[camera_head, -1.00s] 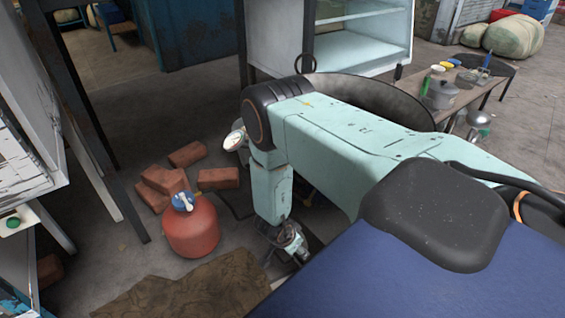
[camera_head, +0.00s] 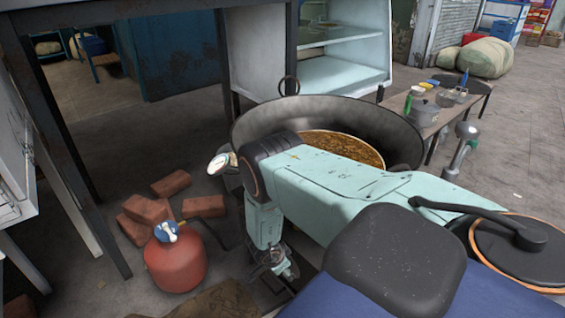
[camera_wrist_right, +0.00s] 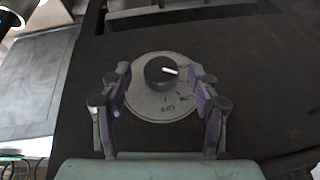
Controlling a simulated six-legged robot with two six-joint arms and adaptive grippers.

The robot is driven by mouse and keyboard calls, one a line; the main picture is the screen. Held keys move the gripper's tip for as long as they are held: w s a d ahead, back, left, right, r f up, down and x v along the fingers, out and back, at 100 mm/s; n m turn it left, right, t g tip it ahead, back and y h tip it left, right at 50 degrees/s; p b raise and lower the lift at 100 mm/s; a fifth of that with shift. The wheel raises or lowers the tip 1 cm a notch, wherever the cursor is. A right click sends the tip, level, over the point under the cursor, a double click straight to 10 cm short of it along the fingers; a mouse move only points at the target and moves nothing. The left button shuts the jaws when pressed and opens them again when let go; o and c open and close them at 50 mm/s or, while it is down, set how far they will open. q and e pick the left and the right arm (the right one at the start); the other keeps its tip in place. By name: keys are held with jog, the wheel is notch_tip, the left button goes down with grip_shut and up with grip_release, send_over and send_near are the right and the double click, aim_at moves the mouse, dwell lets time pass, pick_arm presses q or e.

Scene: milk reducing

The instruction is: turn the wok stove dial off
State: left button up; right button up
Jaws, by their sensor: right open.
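The black stove dial (camera_wrist_right: 160,72) sits on a round grey plate (camera_wrist_right: 150,103) in the right wrist view. Its white mark points right, and the plate's "OFF" lettering is below the knob. My right gripper (camera_wrist_right: 160,90) is open, with one finger on each side of the plate and the knob between and slightly beyond the fingers; contact cannot be told. In the head view my right gripper (camera_head: 275,266) is low in front of the wok (camera_head: 375,112), which holds brown contents; the dial is hidden there. My left gripper is out of view.
A red gas cylinder (camera_head: 176,263) with a blue top stands left of my right gripper, with loose bricks (camera_head: 143,212) behind it. A low table (camera_head: 462,100) with a pot is at the right. A black-lidded container (camera_head: 520,250) is at the right front.

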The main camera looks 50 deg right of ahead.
jog(key=shift+w+d+f, duration=0.1)
jog(key=shift+w+f, duration=0.05)
jog(key=shift+f, duration=0.05)
jog(key=shift+c, duration=0.4)
jog(key=c, duration=1.1)
